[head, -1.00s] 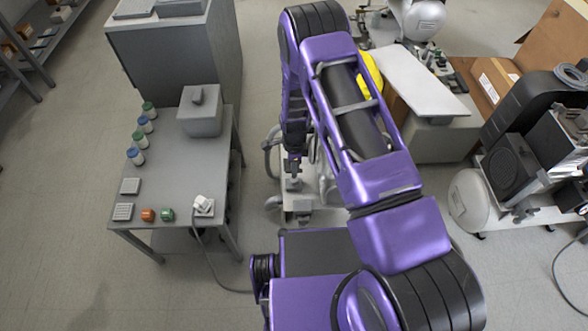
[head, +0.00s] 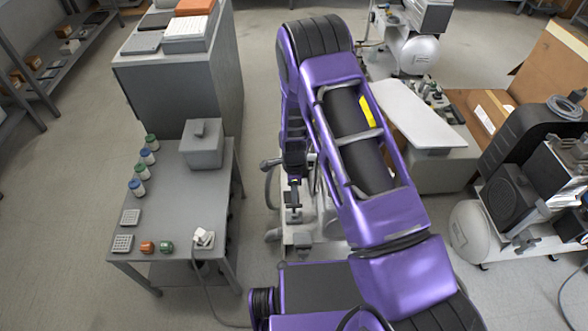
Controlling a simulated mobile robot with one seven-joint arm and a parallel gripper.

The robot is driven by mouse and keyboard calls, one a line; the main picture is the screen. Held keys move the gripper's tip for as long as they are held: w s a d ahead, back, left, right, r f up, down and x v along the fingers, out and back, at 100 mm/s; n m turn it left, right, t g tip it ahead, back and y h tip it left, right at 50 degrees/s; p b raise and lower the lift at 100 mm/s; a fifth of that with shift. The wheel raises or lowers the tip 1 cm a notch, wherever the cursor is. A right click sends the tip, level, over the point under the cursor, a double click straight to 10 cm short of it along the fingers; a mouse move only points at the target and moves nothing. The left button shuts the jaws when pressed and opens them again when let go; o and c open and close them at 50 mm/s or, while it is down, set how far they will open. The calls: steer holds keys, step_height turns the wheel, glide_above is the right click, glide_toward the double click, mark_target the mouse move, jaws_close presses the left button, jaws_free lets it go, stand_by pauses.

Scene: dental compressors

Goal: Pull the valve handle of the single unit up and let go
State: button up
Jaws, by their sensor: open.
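The single unit (head: 302,236) is a pale grey machine on the floor, right of the grey table in the head view. My purple arm hides much of it. My gripper (head: 294,205) is small and dark in this view, pointing down over the unit. It is open, and I see nothing held in it. I cannot make out the valve handle, nor tell whether the fingers touch or surround it.
The grey table (head: 190,215) at left holds jars, a grey box (head: 202,145) and small blocks. A grey cabinet (head: 185,90) stands behind it. Other compressors with white tanks (head: 475,232) and cardboard boxes stand at right.

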step_height(320, 180, up, 12)
steer(key=p, duration=0.1)
steer(key=shift+f, duration=0.2)
stand_by(0.3)
